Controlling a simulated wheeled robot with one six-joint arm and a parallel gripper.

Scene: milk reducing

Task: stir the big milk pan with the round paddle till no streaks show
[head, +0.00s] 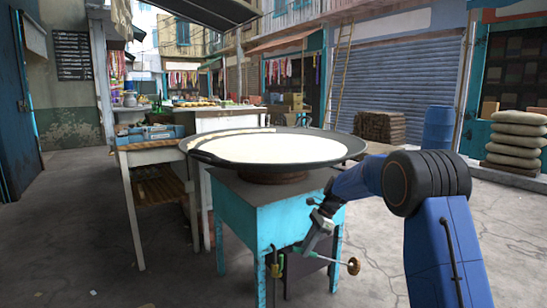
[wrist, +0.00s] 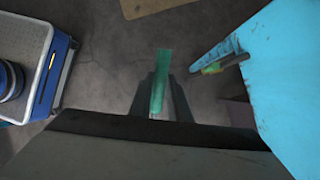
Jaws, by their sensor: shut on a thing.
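The big pan (head: 357,153) is wide, dark and shallow, full of white milk (head: 270,148), and sits on a turquoise stand (head: 265,215). A pale, narrow strip (head: 232,135) lies along its back-left rim; I cannot tell what it is. My gripper (head: 302,247) is low at the stand's front right, below the pan. In the wrist view my gripper (wrist: 160,90) is shut on a green handle (wrist: 161,75). Streaks are too fine to judge.
A tool with a green and black handle (wrist: 222,64) hangs at the stand's side in the wrist view. A wooden side table (head: 150,148) stands left of the pan. Stacked sacks (head: 518,140) and a blue barrel (head: 438,128) are farther right. Open floor lies around the stand's front.

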